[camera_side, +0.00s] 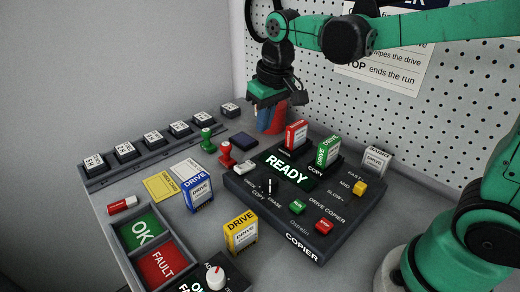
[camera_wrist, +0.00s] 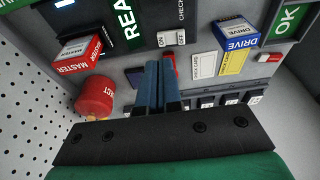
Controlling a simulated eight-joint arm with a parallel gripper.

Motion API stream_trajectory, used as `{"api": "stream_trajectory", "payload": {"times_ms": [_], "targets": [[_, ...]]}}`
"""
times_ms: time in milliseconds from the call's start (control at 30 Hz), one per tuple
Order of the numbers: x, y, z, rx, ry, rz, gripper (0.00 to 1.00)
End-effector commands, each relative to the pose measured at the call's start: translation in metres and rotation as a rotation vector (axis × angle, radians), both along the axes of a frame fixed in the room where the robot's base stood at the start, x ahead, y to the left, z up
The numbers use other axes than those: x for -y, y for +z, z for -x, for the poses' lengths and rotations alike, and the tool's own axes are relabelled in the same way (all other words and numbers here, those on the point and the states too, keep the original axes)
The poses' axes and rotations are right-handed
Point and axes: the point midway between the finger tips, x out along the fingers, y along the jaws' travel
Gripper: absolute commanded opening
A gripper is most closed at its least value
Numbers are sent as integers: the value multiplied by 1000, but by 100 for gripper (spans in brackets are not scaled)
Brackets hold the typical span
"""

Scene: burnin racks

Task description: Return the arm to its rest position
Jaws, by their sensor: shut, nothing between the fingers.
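My gripper (camera_side: 262,127) hangs at the back of the bench, fingers pointing down. Its two blue fingers are pressed together and empty; they also show in the wrist view (camera_wrist: 161,68). A red can (camera_side: 279,115) stands right beside the fingers in the side view; in the wrist view the can (camera_wrist: 95,97) is left of them, with a gap. My green arm reaches in from the right, above the bench. Whether the fingertips touch the bench is unclear.
The drive copier (camera_side: 245,190) displays READY, with red and green drives (camera_side: 328,150) upright in it. Blue (camera_side: 198,192) and yellow drives (camera_side: 240,231) stand in front. Red and green stamps (camera_side: 207,139) stand near the gripper. The OK/FAULT tray (camera_side: 117,232) is front left; a pegboard (camera_side: 312,90) rises behind.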

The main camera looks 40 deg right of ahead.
Motion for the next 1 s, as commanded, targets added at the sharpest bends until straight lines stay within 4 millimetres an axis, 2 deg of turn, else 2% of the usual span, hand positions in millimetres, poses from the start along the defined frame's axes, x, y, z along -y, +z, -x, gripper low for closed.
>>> {"api": "stream_trajectory", "payload": {"times_ms": [33, 200, 400, 600, 1000], "targets": [[1, 3, 13, 45, -1, 0, 0], [4, 4, 48, 203, -1, 0, 0], [7, -8, 76, 347, -2, 3, 0], [8, -15, 85, 407, -2, 5, 0], [8, -15, 85, 410, -2, 5, 0]]}}
